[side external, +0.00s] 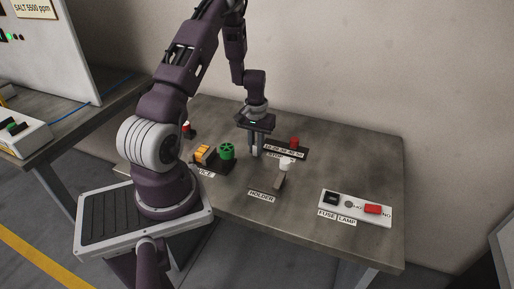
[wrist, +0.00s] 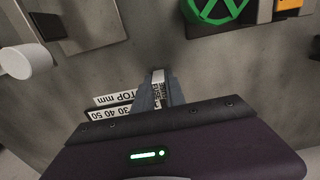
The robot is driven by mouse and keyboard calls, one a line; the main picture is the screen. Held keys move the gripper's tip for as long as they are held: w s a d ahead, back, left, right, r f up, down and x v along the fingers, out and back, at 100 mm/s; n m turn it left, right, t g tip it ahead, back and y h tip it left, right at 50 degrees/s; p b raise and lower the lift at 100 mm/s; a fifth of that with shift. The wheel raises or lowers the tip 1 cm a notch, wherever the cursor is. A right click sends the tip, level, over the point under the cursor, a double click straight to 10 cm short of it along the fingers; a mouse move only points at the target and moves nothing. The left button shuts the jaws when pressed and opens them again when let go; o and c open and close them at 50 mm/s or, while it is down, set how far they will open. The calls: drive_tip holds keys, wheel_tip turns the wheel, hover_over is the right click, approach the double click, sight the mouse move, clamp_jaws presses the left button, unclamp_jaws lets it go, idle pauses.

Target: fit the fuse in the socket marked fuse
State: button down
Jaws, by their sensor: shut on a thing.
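My gripper (side external: 254,153) points down over the middle of the table, left of the white-topped holder post. In the wrist view my gripper (wrist: 158,80) is shut on a small piece with a white face and dark lettering, which looks like the fuse (wrist: 158,88). The fingers hide most of it, and it cannot be made out in the side view. The socket marked fuse (side external: 331,198) is a black block at the left end of a white panel (side external: 342,208) at the table's front right. It is well apart from my gripper.
A white cylinder (side external: 286,163) sits on the holder post (side external: 279,181). A green wheel (side external: 227,150) and an orange block (side external: 204,152) stand left of my gripper. A scale plate (side external: 285,149) with a red piece (side external: 294,142) lies right of it. A red switch (side external: 373,209) is on the panel.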

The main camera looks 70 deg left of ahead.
sight(256, 144)
drive_tip(key=shift+f, duration=0.25)
drive_tip(key=c, duration=1.4)
unclamp_jaws()
